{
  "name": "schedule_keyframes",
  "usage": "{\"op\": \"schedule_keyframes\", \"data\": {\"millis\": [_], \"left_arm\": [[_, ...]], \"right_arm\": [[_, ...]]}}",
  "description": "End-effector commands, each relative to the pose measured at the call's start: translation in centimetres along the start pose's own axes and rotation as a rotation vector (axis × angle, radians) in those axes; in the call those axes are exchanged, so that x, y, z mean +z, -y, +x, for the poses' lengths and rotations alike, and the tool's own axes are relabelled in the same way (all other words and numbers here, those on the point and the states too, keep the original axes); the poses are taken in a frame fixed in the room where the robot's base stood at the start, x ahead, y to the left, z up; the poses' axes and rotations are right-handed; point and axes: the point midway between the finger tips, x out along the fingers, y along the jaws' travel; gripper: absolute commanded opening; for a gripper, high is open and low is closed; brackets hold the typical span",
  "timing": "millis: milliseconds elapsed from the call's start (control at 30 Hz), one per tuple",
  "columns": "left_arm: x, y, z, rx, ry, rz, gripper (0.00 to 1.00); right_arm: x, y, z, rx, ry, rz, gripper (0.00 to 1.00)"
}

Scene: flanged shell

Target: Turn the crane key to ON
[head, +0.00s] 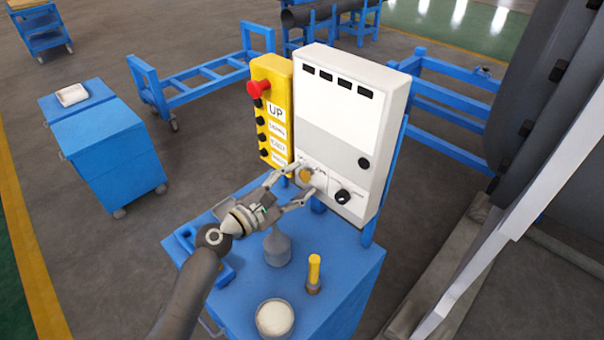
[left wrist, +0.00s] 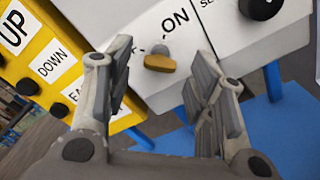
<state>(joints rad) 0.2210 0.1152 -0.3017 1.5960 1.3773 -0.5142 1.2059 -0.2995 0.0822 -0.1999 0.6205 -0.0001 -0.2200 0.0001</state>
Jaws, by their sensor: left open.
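The crane key (head: 306,174) is a small orange-yellow key low on the front of the white control box (head: 340,125). In the left wrist view the key (left wrist: 160,62) sits in a grey lock, below and left of the black ON label (left wrist: 175,20). My left gripper (head: 297,183) is open in front of the key. In the left wrist view my left gripper (left wrist: 163,66) has one finger on each side of the key, with gaps showing, so it does not grip it. My right gripper is in neither view.
A yellow panel (head: 273,85) with a red button and labelled black buttons stands left of the box. A black knob (head: 342,197) is right of the key. A grey funnel-shaped piece (head: 278,247), a yellow-handled tool (head: 314,272) and a round container (head: 275,318) stand on the blue cart (head: 345,290).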

Motion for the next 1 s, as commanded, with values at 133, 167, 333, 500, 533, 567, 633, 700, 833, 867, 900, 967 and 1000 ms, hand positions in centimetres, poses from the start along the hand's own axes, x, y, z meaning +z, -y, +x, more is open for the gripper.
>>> {"op": "schedule_keyframes", "data": {"millis": [133,167,333,500,533,567,633,700,833,867,900,967,1000], "left_arm": [[0.0,-0.1,1.6,0.0,0.0,0.0,0.5],[0.0,-0.1,1.8,0.001,0.001,0.0,0.5],[0.0,0.0,2.4,0.0,0.0,0.001,0.5],[0.0,0.0,2.4,0.0,0.0,0.001,0.5],[0.0,0.0,2.4,0.0,0.0,0.001,0.5],[0.0,0.0,2.4,0.0,0.0,0.001,0.5],[0.0,0.0,2.4,0.0,0.0,0.001,0.44],[0.0,0.0,2.4,0.0,0.0,0.001,0.35],[0.0,0.0,2.4,0.0,0.0,0.001,0.18],[0.0,0.0,2.4,0.0,0.0,0.001,0.14],[0.0,0.0,2.4,0.0,0.0,0.001,0.09],[0.0,0.0,2.4,0.0,0.0,0.001,0.01],[0.0,0.0,2.4,0.0,0.0,0.001,0.0]], "right_arm": [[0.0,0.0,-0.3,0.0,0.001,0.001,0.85],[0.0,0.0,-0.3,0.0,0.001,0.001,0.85],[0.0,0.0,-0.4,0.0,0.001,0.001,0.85],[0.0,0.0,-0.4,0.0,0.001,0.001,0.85],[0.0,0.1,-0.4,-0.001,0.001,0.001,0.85],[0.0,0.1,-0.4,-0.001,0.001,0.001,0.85],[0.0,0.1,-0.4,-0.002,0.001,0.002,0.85],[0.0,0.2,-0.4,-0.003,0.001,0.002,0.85],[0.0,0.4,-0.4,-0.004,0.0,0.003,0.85],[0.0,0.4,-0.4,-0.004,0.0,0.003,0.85],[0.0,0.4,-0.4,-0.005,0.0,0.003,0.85],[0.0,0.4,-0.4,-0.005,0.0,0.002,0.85],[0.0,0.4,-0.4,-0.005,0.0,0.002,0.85]]}}
